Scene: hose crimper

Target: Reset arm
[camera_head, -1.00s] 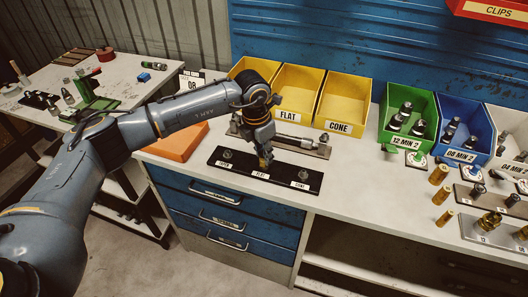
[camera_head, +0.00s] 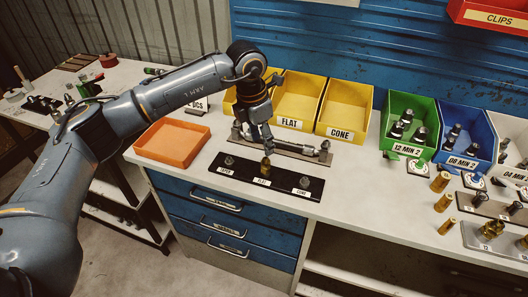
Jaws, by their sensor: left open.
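My left arm comes in from the left, and its gripper (camera_head: 267,150) hangs over the workbench, pointing down. It is open, just above and behind a small brass fitting (camera_head: 265,166). The fitting stands upright at the middle FLAT position of a black labelled plate (camera_head: 228,174). Dark fittings stand at the plate's left position and at its CONE position (camera_head: 304,183). I cannot tell whether the fingertips touch the brass fitting. My right gripper is not in view.
Yellow FLAT (camera_head: 292,124) and CONE (camera_head: 340,134) bins stand behind the plate, beyond a metal bar fixture (camera_head: 300,149). An orange tray (camera_head: 172,143) lies left. Green (camera_head: 400,155) and blue (camera_head: 463,163) bins and brass fittings (camera_head: 440,182) are at right.

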